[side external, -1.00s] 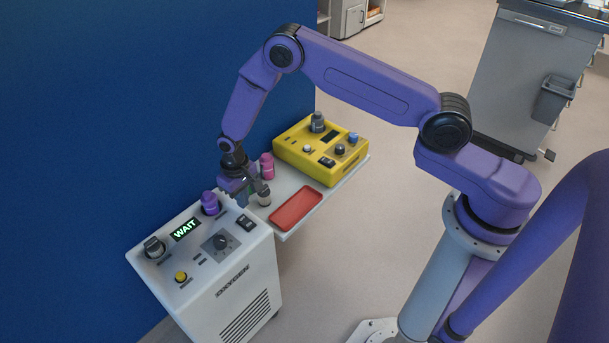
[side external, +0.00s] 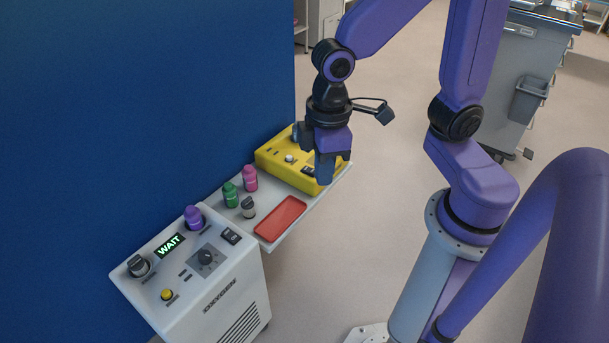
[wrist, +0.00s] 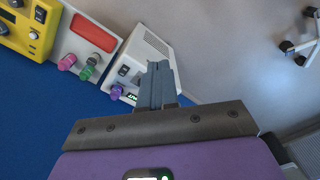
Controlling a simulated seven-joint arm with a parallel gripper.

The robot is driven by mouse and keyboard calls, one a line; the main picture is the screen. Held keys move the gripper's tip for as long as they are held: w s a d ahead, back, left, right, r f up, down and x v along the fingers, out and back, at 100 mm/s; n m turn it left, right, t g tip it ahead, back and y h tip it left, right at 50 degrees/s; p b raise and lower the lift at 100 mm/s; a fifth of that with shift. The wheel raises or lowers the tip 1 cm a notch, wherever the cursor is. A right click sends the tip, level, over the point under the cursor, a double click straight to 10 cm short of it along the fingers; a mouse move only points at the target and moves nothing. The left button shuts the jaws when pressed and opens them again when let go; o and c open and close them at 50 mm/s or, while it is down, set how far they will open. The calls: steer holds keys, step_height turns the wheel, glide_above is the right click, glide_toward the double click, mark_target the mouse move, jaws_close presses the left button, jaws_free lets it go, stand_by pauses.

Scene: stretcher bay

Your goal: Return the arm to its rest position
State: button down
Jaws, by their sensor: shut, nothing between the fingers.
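My gripper (side external: 325,168) is purple with grey fingers. In the side external view it hangs fingers-down in front of the yellow device (side external: 270,152) and hides part of it. In the wrist view the grey fingers of my gripper (wrist: 157,82) are together and hold nothing. They overlap the white oxygen unit (wrist: 149,48) in that picture. I cannot tell how high the fingers are above the shelf.
The oxygen unit (side external: 228,290) reads WAIT and bears a purple bottle (side external: 194,218). A blue wall (side external: 120,110) stands behind.

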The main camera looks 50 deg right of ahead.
steer(key=s+d+r+n, duration=0.2)
steer(key=s+d, duration=0.4)
steer(key=s, duration=0.2)
steer(key=shift+s+d+n, duration=0.25)
steer(key=shift+s+n, duration=0.05)
steer(key=shift+s, duration=0.05)
stand_by(0.8)
